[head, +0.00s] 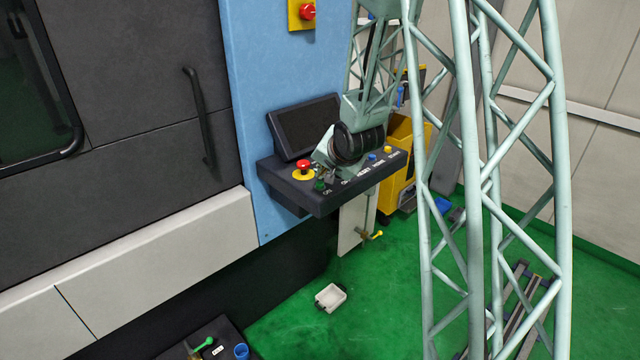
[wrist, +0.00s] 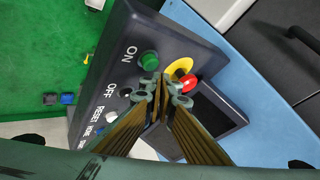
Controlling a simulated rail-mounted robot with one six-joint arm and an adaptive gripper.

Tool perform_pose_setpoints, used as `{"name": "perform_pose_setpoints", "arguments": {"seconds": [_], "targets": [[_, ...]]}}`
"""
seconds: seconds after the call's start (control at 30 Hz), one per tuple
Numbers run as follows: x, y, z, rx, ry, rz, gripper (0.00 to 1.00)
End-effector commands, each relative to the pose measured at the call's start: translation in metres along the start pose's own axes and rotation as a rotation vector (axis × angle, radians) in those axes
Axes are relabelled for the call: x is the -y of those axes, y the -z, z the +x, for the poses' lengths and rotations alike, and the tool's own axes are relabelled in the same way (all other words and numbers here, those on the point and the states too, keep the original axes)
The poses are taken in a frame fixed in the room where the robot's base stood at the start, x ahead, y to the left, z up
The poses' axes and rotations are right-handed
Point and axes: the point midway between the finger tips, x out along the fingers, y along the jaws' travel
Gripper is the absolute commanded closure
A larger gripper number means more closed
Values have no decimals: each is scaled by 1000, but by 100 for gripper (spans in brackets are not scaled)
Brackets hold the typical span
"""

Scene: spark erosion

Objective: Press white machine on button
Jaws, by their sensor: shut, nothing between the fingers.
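The dark control panel (head: 310,196) juts out from the blue front of the machine. Its green button (wrist: 149,59), labelled ON, shows in the wrist view just beyond my fingertips, and also in the head view (head: 319,185). My gripper (wrist: 165,90) is shut and empty. Its tips are over the panel, between the ON button, a black OFF button (wrist: 126,94) and the red emergency stop (wrist: 190,83). In the head view my gripper (head: 325,172) is small and partly hidden by its own wrist. I cannot tell whether the tips touch the panel.
A dark screen (head: 305,127) stands behind the panel. Further white, blue and yellow buttons line the panel's right part. A second red emergency stop (head: 308,12) is higher on the blue wall.

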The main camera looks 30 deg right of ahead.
Motion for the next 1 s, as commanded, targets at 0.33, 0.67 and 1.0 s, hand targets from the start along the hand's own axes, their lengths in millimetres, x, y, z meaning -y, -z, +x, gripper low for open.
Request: {"name": "perform_pose_setpoints", "arguments": {"seconds": [0.33,0.67,1.0], "targets": [[-4,-4,5,0,0,0,100],[-4,-4,6,0,0,0,100],[-5,-5,6,0,0,0,100]]}}
